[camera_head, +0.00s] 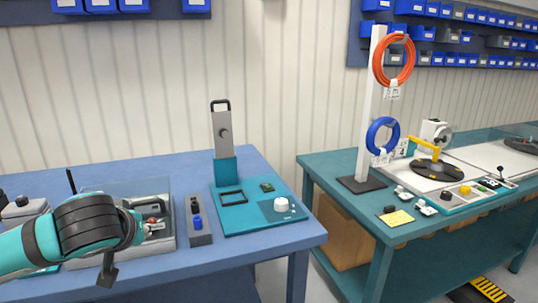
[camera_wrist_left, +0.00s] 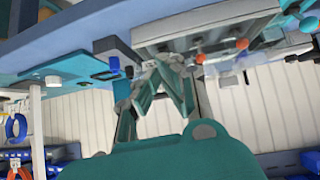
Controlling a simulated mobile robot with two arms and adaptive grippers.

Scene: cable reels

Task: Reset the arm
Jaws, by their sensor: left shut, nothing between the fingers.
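My left arm (camera_head: 45,247), teal with black bands, comes in from the left over the blue table. My left gripper (camera_wrist_left: 166,82) shows in the left wrist view, shut and empty, with its fingers close together. In that view, the picture is upside down and a clear-sided tray (camera_wrist_left: 205,38) lies beyond the fingers. In the head view the same tray is partly covered by my wrist. My right arm and right gripper are not in view.
The blue table (camera_head: 265,245) holds a teal fixture (camera_head: 235,215) with an upright grey plate, and a grey block (camera_head: 198,225) with blue knob. Right of a gap, a teal bench (camera_head: 330,185) carries a white post (camera_head: 371,110) with orange (camera_head: 410,62) and blue (camera_head: 372,137) cable coils.

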